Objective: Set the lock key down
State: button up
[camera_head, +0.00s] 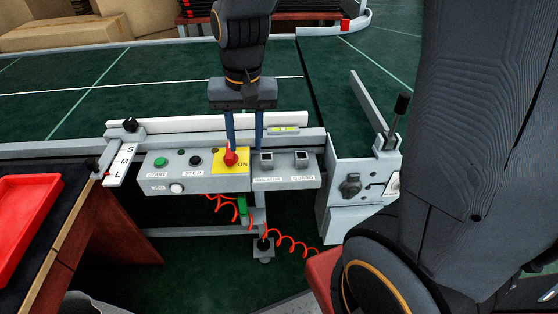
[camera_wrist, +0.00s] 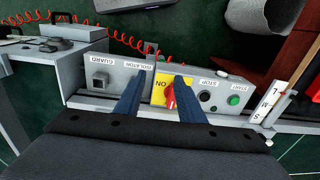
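No lock key can be made out in either view. My gripper (camera_head: 245,146) points down over the grey control panel (camera_head: 205,184), its two blue fingers apart with nothing visible between them. In the wrist view, my gripper (camera_wrist: 159,77) has its right finger beside and partly over the red rotary switch (camera_wrist: 170,97) on its yellow plate. The left finger covers the area below the ISOLATOR label.
A green START button (camera_head: 159,162) and a black STOP button (camera_head: 196,161) lie left on the panel. A red tray (camera_head: 28,218) rests on the table at left. A grey bracket with a black-knobbed lever (camera_head: 401,104) stands right. Coiled red cable (camera_head: 290,242) hangs below.

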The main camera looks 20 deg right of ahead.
jog(key=s+d+f+n, duration=0.1)
jog(key=s+d+n, duration=0.2)
jog(key=s+d, duration=0.4)
jog(key=shift+s+d+f+h, duration=0.15)
jog(key=shift+s+f+h, duration=0.2)
jog(key=shift+s, duration=0.7)
dwell(0.9)
